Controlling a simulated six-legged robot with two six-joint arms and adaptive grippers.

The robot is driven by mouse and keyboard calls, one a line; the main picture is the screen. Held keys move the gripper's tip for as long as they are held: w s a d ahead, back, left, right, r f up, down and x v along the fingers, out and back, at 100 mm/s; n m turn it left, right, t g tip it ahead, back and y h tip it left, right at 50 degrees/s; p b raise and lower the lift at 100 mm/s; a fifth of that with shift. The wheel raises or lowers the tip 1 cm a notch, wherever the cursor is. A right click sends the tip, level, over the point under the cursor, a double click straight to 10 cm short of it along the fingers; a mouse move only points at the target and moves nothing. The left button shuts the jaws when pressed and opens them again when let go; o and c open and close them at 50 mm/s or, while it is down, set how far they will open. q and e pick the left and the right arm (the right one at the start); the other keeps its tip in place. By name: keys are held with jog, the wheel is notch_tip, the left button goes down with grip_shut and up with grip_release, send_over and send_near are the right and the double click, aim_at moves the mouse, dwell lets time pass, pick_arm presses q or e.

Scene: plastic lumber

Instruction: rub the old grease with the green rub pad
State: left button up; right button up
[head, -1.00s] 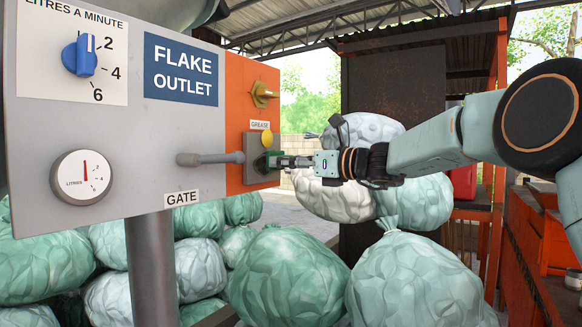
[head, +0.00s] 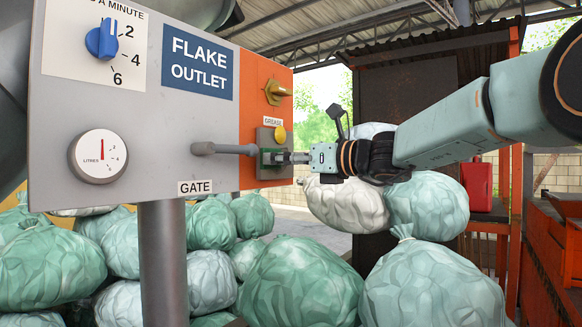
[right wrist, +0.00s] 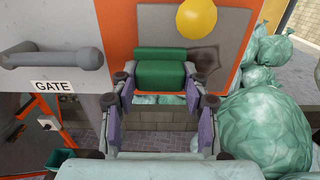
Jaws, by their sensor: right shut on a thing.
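The green rub pad (head: 268,157) is held in my right gripper (head: 287,158), in front of the lower part of a grey plate (head: 264,136) under the GREASE label. In the right wrist view, the pad (right wrist: 160,74) sits between the fingers of my right gripper (right wrist: 163,92). A dark smear of old grease (right wrist: 204,57) shows on the plate just right of the pad; part of it may be hidden behind the pad. I cannot tell for sure whether the pad touches the plate. My left gripper is not in view.
The grey GATE lever (head: 222,149) juts close on the left. A brass fitting (head: 275,91) is higher on the orange panel (head: 252,98). Stuffed bags (head: 300,283) lie below and behind.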

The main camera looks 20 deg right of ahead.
jog(key=shift+s+a, duration=0.2)
jog(key=shift+a, duration=0.1)
jog(key=shift+w+d+r+p, duration=0.35)
jog(key=shift+d+p, duration=0.15)
jog(key=shift+p, duration=0.15)
jog(key=shift+w+d+p, duration=2.25)
jog(key=shift+d+p, duration=0.5)
jog(key=shift+d, duration=0.1)
jog(key=shift+s+a+f+b, duration=0.15)
jog(key=shift+s+a+b, duration=0.55)
jog(key=shift+a+b, duration=0.25)
jog(key=shift+s+a+f+b, duration=0.1)
jog(key=shift+s+a+b, duration=0.55)
jog(key=shift+a+b, duration=0.3)
